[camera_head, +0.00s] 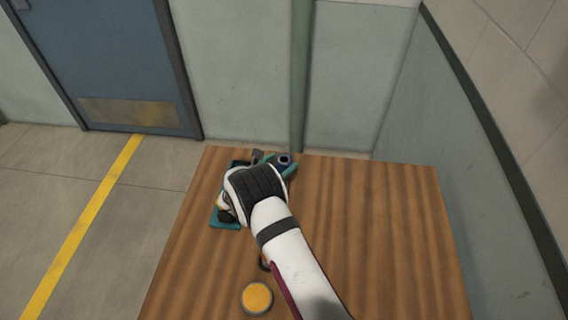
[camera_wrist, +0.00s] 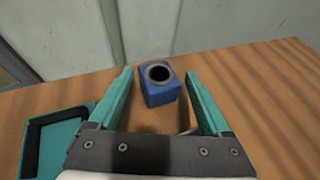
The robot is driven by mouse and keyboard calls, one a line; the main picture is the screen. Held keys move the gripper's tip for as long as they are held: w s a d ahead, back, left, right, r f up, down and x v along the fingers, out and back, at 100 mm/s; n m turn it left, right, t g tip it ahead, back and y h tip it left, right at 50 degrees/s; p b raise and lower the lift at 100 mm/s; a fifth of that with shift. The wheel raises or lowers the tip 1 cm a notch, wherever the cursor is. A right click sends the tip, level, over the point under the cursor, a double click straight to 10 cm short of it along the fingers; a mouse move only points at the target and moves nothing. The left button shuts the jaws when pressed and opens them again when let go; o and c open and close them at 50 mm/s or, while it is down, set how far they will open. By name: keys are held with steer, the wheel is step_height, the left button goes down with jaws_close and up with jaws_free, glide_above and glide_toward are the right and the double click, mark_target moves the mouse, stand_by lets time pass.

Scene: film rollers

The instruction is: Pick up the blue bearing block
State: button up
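The blue bearing block (camera_wrist: 162,92) is a small blue block with a dark round hole ringed in grey on top. It stands upright on the wooden table near the far edge. In the wrist view it lies between and just beyond the tips of my gripper (camera_wrist: 160,85), whose two teal fingers are wide apart and empty. In the head view the block (camera_head: 283,160) shows partly at the gripper's far end, with teal fingers (camera_head: 272,165) around it; my wrist hides much of the area.
A teal tray (camera_wrist: 47,145) lies left of my gripper, and it shows partly behind my arm in the head view (camera_head: 222,222). A round orange-yellow object (camera_head: 257,297) sits near the front of the table (camera_head: 380,235). The table's right side is clear. A wall stands behind.

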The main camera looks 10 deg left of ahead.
jaws_close()
stand_by(0.4)
